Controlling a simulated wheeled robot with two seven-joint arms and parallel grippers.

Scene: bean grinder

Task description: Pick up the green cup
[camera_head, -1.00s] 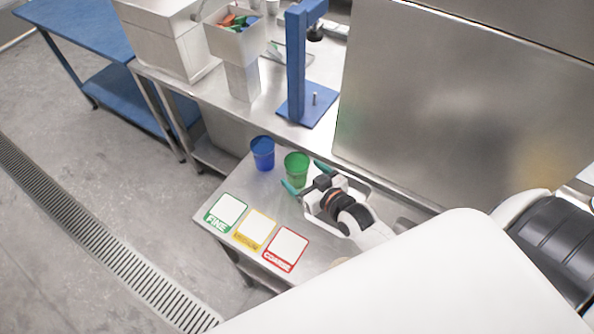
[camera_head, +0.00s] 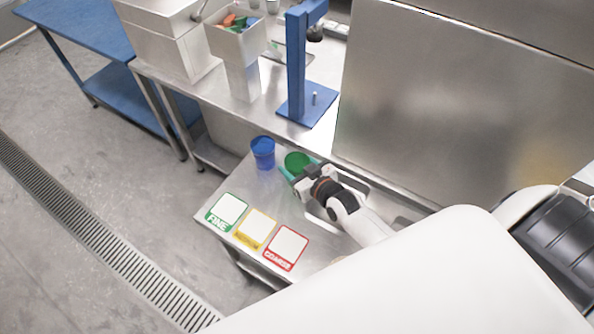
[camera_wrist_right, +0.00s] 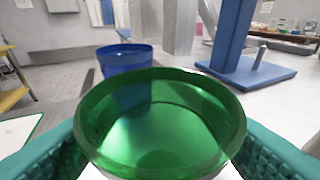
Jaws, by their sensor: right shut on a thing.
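The green cup (camera_head: 297,161) stands on the low metal table, to the right of the blue cup (camera_head: 263,153). My right gripper (camera_head: 299,174) is around the green cup, with its teal fingers shut on the cup's sides. In the right wrist view the green cup (camera_wrist_right: 160,120) fills the middle, between the two teal fingers (camera_wrist_right: 160,160). It looks upright and empty. The blue cup (camera_wrist_right: 124,66) stands just behind it there. The lower part of the green cup is hidden by my gripper in the head view. My left gripper is not in view.
Three cards marked fine (camera_head: 227,211), medium (camera_head: 256,230) and coarse (camera_head: 286,248) lie on the table's front part. A blue stand (camera_head: 296,70) and a metal box with colored items (camera_head: 237,40) are on the higher bench behind. A metal panel rises at the right.

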